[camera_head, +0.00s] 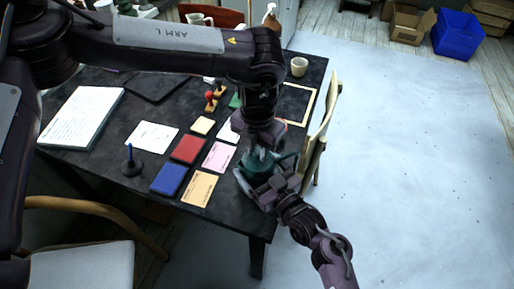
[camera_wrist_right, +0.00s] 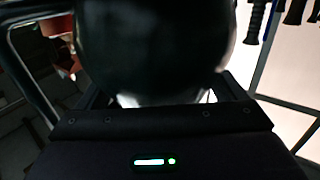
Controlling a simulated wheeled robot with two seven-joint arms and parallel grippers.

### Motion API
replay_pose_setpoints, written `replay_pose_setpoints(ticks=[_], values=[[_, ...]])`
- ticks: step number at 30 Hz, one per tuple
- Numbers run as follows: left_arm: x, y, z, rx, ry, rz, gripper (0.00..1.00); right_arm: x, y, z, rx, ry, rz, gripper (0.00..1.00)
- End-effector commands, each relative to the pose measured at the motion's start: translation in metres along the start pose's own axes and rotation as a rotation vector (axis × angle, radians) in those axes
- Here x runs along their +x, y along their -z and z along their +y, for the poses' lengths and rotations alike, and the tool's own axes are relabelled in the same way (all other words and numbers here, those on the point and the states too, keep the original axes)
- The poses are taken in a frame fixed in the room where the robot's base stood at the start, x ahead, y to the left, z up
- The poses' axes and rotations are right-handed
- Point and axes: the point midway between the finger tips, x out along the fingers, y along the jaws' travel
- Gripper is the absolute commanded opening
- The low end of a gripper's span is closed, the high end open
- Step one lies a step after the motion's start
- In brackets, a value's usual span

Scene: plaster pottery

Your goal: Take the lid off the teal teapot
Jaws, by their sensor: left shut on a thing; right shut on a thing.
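The teal teapot (camera_head: 256,166) stands near the right front edge of the dark table in the head view, largely covered by my two grippers. My left gripper (camera_head: 262,153) comes down from above and is shut at the top of the teapot, where the lid is. The lid is hidden, and I cannot tell whether it is seated or raised. My right gripper (camera_head: 264,186) comes from the front right and is shut on the teapot's body. In the right wrist view a dark rounded body, the teapot (camera_wrist_right: 155,45), fills the space between the fingers.
A chair (camera_head: 325,120) stands close at the table's right edge. A cup (camera_head: 299,66) is at the back right.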

Motion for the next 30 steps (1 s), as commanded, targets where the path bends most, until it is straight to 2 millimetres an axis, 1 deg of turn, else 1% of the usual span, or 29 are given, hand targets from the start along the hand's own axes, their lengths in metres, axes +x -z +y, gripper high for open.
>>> replay_pose_setpoints(ticks=[1, 2, 18, 30], values=[[0.005, 0.002, -0.002, 0.006, 0.004, 0.006, 0.0, 0.001, 0.003, -0.004, -0.004, 0.012, 0.01, 0.49], [0.005, 0.002, -0.002, 0.006, 0.004, 0.006, 0.0, 0.001, 0.003, -0.004, -0.004, 0.012, 0.011, 0.49], [-0.018, 0.0, -0.001, 0.002, 0.002, 0.001, 0.0, 0.001, 0.002, -0.002, -0.003, 0.005, 0.007, 0.49], [-0.021, 0.0, 0.0, 0.001, 0.001, 0.001, 0.0, 0.0, 0.002, -0.001, -0.003, 0.002, 0.005, 0.49]])
